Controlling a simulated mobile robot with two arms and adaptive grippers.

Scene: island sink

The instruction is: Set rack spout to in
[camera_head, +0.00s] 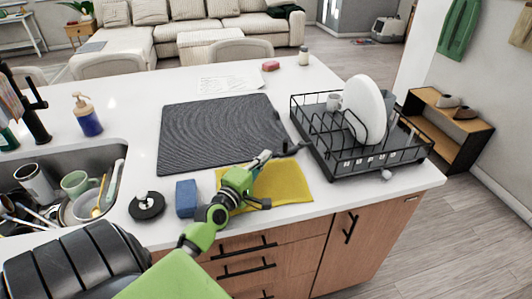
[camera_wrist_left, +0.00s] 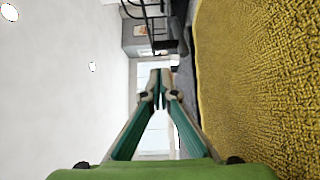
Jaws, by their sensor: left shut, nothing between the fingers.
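The black wire dish rack (camera_head: 345,160) stands on the right part of the white counter. In the left wrist view the shut fingertips (camera_wrist_left: 160,75) point toward dark rack parts (camera_wrist_left: 157,22), with the cloth at the right. My right gripper is not in view.
A dark ribbed mat (camera_head: 215,125) lies behind the yellow cloth (camera_head: 290,187). A blue sponge (camera_head: 186,198) and a black sink stopper (camera_head: 146,206) are left of the cloth. The sink (camera_head: 112,150) holds dishes.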

